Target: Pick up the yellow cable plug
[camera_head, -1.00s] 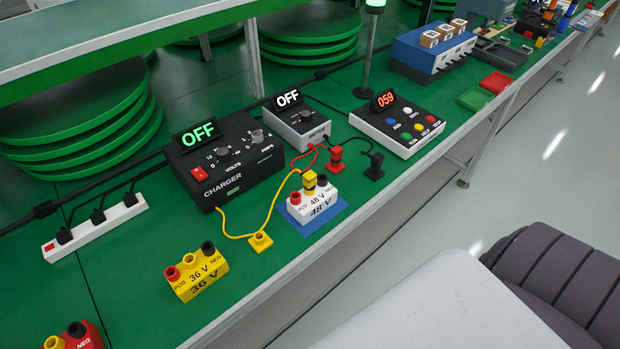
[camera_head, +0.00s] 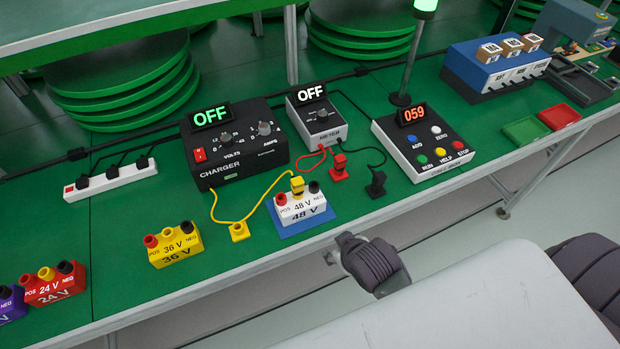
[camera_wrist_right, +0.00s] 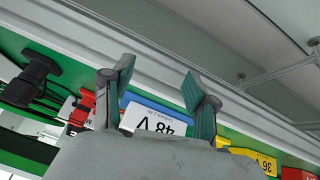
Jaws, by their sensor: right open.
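One yellow cable plug (camera_head: 239,231) rests on the green table, between the 36 V block and the 48 V block. Another yellow plug (camera_head: 297,186) sits on the white 48 V block (camera_head: 301,207). A yellow cable runs from the charger around these plugs. My right gripper (camera_wrist_right: 158,70) is open and empty in the wrist view, with the 48 V block (camera_wrist_right: 155,118) showing between its fingers. In the head view it is low at the table's front edge, mostly hidden by my dark arm. A yellow piece (camera_wrist_right: 222,142) shows beside the right-hand finger. My left gripper is not in view.
The charger (camera_head: 235,145) and meter (camera_head: 318,118) stand behind. The yellow 36 V block (camera_head: 175,246) is left. A red plug (camera_head: 339,172) and black plug (camera_head: 376,188) stand right of the 48 V block. The call box (camera_head: 425,145) is farther right.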

